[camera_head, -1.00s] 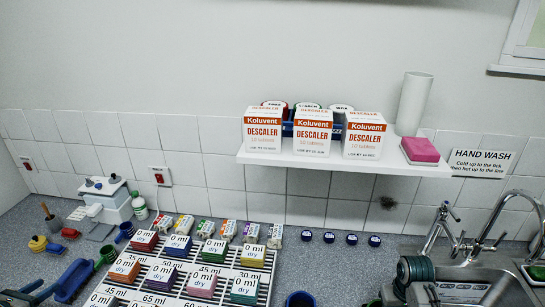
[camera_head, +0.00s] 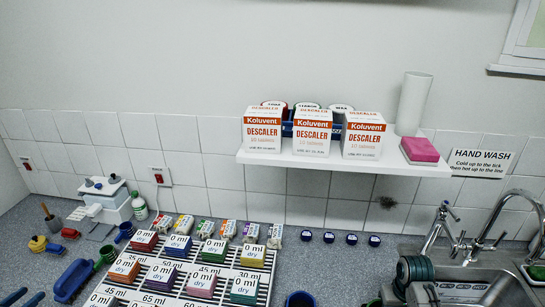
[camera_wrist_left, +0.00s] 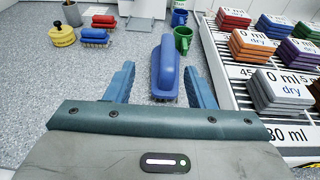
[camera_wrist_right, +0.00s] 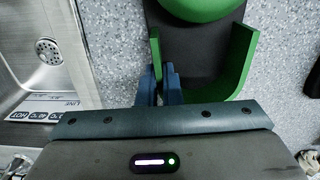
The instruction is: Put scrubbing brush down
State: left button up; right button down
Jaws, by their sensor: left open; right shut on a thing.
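The blue scrubbing brush (camera_head: 73,281) rests on the grey counter left of the rack, and it also shows in the left wrist view (camera_wrist_left: 166,66) with its bristles down. My left gripper (camera_head: 14,297) is open, near the brush at the lower left edge of the head view. In the left wrist view its fingers are spread to either side of the brush's line, with no visible contact. My right gripper (camera_wrist_right: 161,77) is shut on the wall of a green holder (camera_wrist_right: 240,60) beside the sink. The holder's full shape is cut off.
A white rack (camera_head: 192,289) with several labelled sponge stacks lies right of the brush. A green cup (camera_wrist_left: 183,40) stands close behind it. A red brush (camera_wrist_left: 104,21), small blue brush (camera_wrist_left: 95,37) and yellow item (camera_wrist_left: 63,34) stand farther back. Counter left of the brush is clear.

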aim_at(58, 284)
pick_arm(q)
jog(key=f+t, duration=0.1)
jog(key=s+f, duration=0.1)
jog(key=s+f+t, duration=0.1)
jog(key=shift+d+f+t, duration=0.3)
jog(key=shift+d+f, duration=0.25)
jog(key=shift+f, duration=0.1)
jog(key=shift+w+d+f, duration=0.1)
jog(key=shift+w+d, duration=0.05)
jog(key=shift+w, duration=0.1)
jog(key=w, duration=0.5)
jog(key=shift+w+d, duration=0.15)
jog(key=shift+w, duration=0.1)
jog(key=shift+w+d+f, duration=0.1)
jog(key=shift+w+f, duration=0.05)
jog(key=shift+w, duration=1.35)
jog(key=shift+w+f, duration=0.1)
jog(key=shift+w, duration=1.35)
grip_shut()
jog(key=shift+r, duration=0.15)
